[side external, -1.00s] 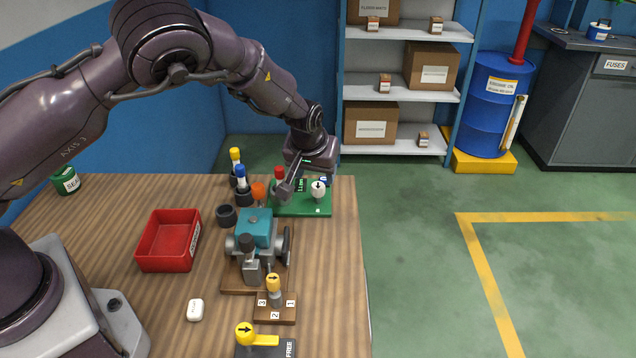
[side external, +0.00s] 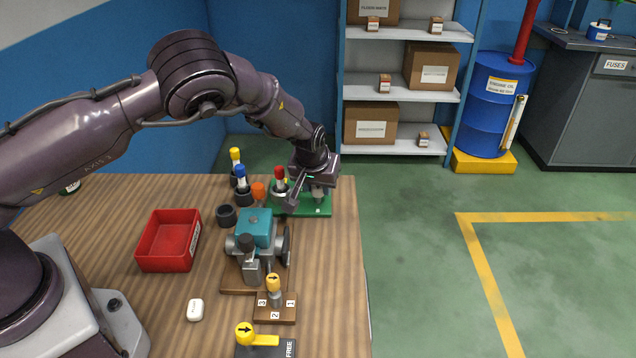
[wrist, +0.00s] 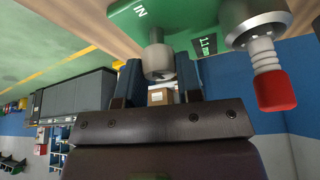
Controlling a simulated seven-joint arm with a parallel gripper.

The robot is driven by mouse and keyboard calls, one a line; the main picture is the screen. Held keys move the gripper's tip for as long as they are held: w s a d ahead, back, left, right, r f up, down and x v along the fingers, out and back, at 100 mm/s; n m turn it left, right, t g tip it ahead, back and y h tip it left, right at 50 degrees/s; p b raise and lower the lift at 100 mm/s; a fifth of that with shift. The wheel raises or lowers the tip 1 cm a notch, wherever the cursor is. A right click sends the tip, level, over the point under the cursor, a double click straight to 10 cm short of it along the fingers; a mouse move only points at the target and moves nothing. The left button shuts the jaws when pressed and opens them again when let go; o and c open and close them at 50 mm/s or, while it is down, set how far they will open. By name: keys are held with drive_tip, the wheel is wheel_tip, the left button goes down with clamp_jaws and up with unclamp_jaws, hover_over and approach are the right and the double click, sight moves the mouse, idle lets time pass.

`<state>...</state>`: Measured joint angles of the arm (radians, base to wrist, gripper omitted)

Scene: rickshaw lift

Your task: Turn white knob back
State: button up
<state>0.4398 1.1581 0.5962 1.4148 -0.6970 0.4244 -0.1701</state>
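The white knob (wrist: 158,62) shows pale grey in the wrist view. It stands on the green base (side external: 315,211), which carries the word IN and a small dark display (wrist: 206,45). In the side view my gripper (side external: 306,188) is down at the base and hides most of the knob, with only its lower part showing. In the wrist view my gripper (wrist: 160,68) is open, with one finger on each side of the knob. Whether either finger touches it I cannot tell.
A red-capped post (wrist: 272,80) stands close beside the knob on the green base. Blue- (side external: 241,178) and yellow-capped (side external: 235,158) pegs, a teal-topped device (side external: 255,228) and a red tray (side external: 168,240) stand nearby. The table's right edge is close.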

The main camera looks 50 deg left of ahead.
drive_tip(key=shift+n, duration=0.4)
drive_tip(key=n+g+y, duration=0.1)
drive_tip(key=n, duration=0.2)
drive_tip(key=shift+n, duration=0.4)
drive_tip(key=n, duration=0.2)
drive_tip(key=n+g+y, duration=0.1)
drive_tip(key=n, duration=0.1)
drive_tip(key=shift+g, duration=0.3)
drive_tip(key=n+g, duration=0.1)
drive_tip(key=n, duration=0.4)
drive_tip(key=shift+g, duration=0.4)
drive_tip(key=n+g, duration=0.1)
drive_tip(key=n, duration=0.3)
drive_tip(key=shift+g, duration=0.3)
drive_tip(key=shift+n, duration=0.3)
drive_tip(key=o, duration=0.9)
drive_tip(key=shift+o, duration=0.2)
